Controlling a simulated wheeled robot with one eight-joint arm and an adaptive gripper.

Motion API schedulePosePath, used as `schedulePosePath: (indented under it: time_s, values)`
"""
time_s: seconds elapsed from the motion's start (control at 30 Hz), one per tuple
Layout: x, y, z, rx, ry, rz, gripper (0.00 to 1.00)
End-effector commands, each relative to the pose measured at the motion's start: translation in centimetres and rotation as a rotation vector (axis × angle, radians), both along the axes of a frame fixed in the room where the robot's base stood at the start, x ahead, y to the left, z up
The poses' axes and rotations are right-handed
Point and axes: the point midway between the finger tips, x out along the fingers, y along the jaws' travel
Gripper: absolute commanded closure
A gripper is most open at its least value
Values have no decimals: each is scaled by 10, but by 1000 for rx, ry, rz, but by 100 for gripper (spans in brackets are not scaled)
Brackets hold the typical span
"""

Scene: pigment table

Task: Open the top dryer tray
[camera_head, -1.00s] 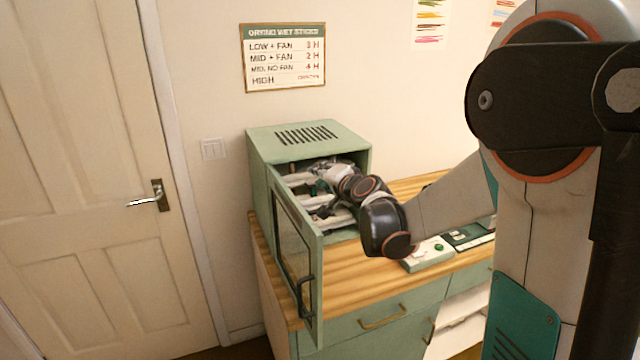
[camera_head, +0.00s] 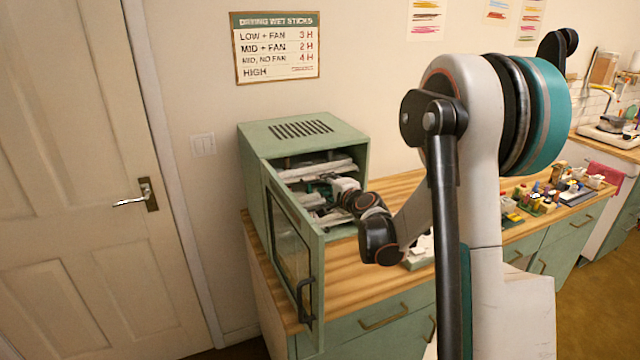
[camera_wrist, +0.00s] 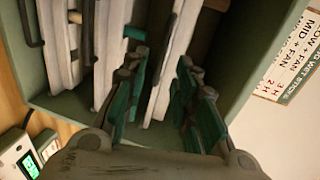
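The green dryer (camera_head: 302,136) stands on the counter with its glazed door (camera_head: 291,255) swung open. Several pale trays lie stacked inside. The top tray (camera_head: 318,170) shows near the cabinet ceiling and looks closed in. In the wrist view, turned on its side, the top tray (camera_wrist: 176,52) is the rightmost pale slab, with lower trays (camera_wrist: 108,45) to its left. My gripper (camera_head: 326,186) reaches into the dryer's front opening. In the wrist view my gripper (camera_wrist: 162,75) has its teal-padded fingers apart, one on each side of the top tray's edge. Contact is not clear.
The open door with its dark handle (camera_head: 305,298) stands left of my arm. A control box (camera_wrist: 20,155) with a lit display sits beside the dryer. Colourful small items (camera_head: 550,195) crowd the counter further right. A room door (camera_head: 75,150) is at left.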

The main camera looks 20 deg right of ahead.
Motion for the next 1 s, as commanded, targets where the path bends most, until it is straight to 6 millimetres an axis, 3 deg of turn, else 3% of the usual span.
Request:
schedulePosePath:
  time_s: [0.1, 0.3, 0.7, 0.73, 0.83, 1.0]
  values:
    - [22, 1, -6, 1, 0, 2, 74]
    - [45, 0, -10, 0, 0, 0, 74]
    - [52, 0, -11, 0, 0, 0, 74]
    - [52, 0, -11, 0, 0, 0, 76]
    - [52, 0, -11, 0, 0, 0, 98]
    - [52, 0, -12, -1, 1, 1, 100]
